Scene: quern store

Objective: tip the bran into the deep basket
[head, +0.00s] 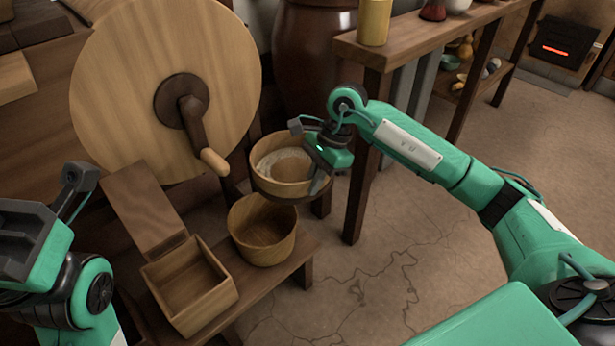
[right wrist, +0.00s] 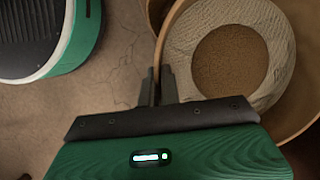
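A round wooden bowl (head: 272,181) is held roughly level in the air by my right gripper (head: 318,168). In the right wrist view the bran (right wrist: 230,62) is a brown round patch inside a pale ring in the bowl (right wrist: 300,118). The fingers (right wrist: 158,88) are closed at the bowl's rim. A deep round wooden tub (head: 258,250), seemingly the deep basket, stands on the bench below and slightly left of the bowl. Its visible inside looks empty. My left gripper (head: 22,240) is at the left edge, away from these things; its fingertips are not clear.
A square wooden box (head: 190,290) stands left of the tub on the low bench (head: 262,292). Behind is a large wooden wheel (head: 130,80) with a crank handle (head: 214,161). A shelf table (head: 430,42) stands right of the bowl. The floor (head: 390,260) is clear.

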